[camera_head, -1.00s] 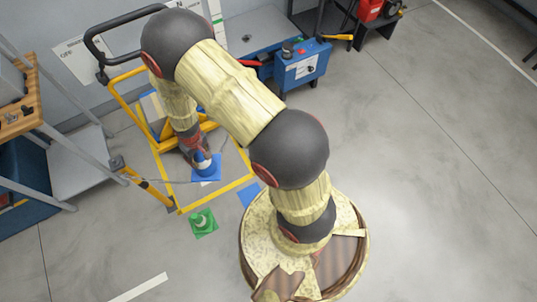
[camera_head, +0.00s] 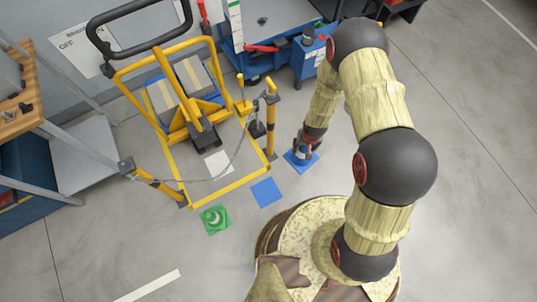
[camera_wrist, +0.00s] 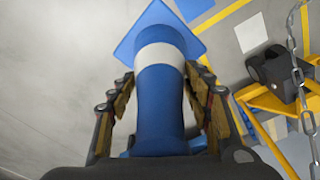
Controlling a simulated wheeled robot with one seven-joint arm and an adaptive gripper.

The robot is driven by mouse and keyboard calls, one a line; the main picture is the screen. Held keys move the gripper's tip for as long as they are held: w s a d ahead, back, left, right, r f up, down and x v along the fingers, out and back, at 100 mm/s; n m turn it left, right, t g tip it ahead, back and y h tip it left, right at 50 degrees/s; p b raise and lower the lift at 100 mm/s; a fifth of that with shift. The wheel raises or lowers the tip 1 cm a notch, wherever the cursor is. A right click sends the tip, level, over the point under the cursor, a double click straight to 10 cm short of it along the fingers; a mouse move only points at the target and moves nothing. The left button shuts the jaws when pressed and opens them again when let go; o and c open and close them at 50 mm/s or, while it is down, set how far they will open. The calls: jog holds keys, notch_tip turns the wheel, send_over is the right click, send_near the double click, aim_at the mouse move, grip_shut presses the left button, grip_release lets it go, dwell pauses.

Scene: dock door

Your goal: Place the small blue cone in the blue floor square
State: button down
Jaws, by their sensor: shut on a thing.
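The small blue cone (camera_head: 301,160) has a square blue base and a white band. My gripper (camera_head: 307,143) is shut around its upper part, right of the yellow post. In the wrist view the cone (camera_wrist: 160,105) stands between the two fingers (camera_wrist: 161,88), its base toward the top of the picture. Whether the base touches the floor I cannot tell. The blue floor square (camera_head: 266,192) lies bare, left of and nearer than the cone, just outside the yellow floor outline. A blue patch (camera_wrist: 193,8) at the top of the wrist view looks like this square.
A green cone on a green square (camera_head: 215,219) is left of the blue square. A yellow cart (camera_head: 190,118) with boxes stands inside the yellow outline. A chain hangs between yellow posts (camera_head: 271,122). A blue cabinet (camera_head: 308,60) is behind. Floor to the right is open.

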jog(key=s+a+f+m+g+b, duration=0.1)
jog(key=f+m+b, duration=0.1)
jog(key=f+m, duration=0.7)
jog(key=s+a+f+m+h+b, duration=0.15)
jog(key=f+m, duration=0.35)
jog(key=f, duration=0.9)
jog(key=a+f+m+g+b, duration=0.1)
jog(key=f+m+b, duration=0.1)
jog(key=f+m, duration=0.65)
jog(key=s+a+f+n+b, duration=0.1)
jog(key=s+a+f+b, duration=0.1)
jog(key=a+f+b, duration=0.2)
jog(key=s+a+f+n+b, duration=0.1)
jog(key=s+a+f+b, duration=0.2)
jog(key=a+f, duration=0.6)
jog(key=shift+f+b, duration=1.05)
jog(key=shift+f, duration=0.15)
jog(key=shift+s+f, duration=0.1)
jog(key=shift+s, duration=0.05)
jog(key=c, duration=0.8)
grip_release()
jog(key=shift+d, duration=0.1)
jog(key=shift+c, duration=0.2)
